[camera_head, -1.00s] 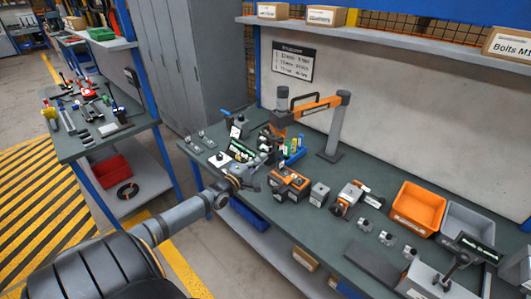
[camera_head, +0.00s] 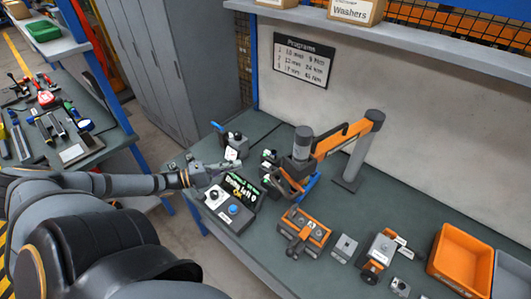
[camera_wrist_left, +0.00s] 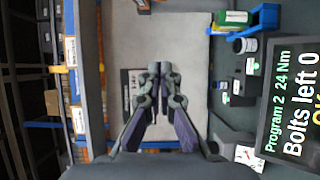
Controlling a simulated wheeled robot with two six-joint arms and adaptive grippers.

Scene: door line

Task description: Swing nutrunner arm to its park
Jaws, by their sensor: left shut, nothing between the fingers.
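The nutrunner arm (camera_head: 342,136) is an orange jointed arm on a grey post (camera_head: 362,150) at the back of the bench. Its dark tool body (camera_head: 303,143) hangs at the left end, over the bench. My left gripper (camera_head: 222,168) is shut and empty, in front of the nutrunner and beside the controller display (camera_head: 243,190). It appears apart from the nutrunner. In the left wrist view the fingers (camera_wrist_left: 158,72) are together, facing the pale back panel. The display (camera_wrist_left: 295,110) there reads "Program 2 24 Nm, Bolts left 0, OK". My right gripper is not in view.
A box with a blue button (camera_head: 235,210) stands before the display. An orange-and-dark fixture (camera_head: 305,228), a grey block (camera_head: 344,247) and an orange bin (camera_head: 459,262) stand to the right. A programs sign (camera_head: 303,60) hangs behind. Bare bench lies right of the post.

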